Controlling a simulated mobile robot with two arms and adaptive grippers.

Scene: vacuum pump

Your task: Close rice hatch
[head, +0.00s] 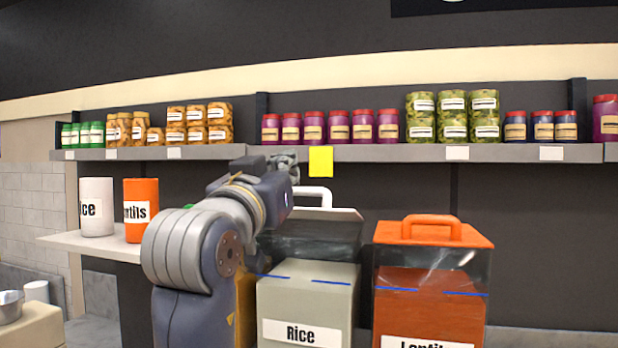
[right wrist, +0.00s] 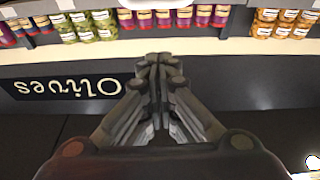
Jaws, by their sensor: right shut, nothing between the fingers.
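The rice container (head: 308,300) is a pale box labelled "Rice" in the head view, just right of my arm. Its hatch, with a white handle (head: 314,194), shows above a dark see-through section. It sits higher than the lid of the lentils container beside it and seems raised, but my arm hides its left part. My right gripper (head: 284,160) is at shelf height, above and left of the handle and apart from it in the picture. In the right wrist view its fingers (right wrist: 159,62) are together and empty. My left gripper is not in view.
The lentils container (head: 430,305) with an orange lid stands to the right. A shelf (head: 390,153) of jars runs behind, with a yellow tag (head: 320,161) on its edge. White and orange canisters (head: 97,205) stand on a ledge at left.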

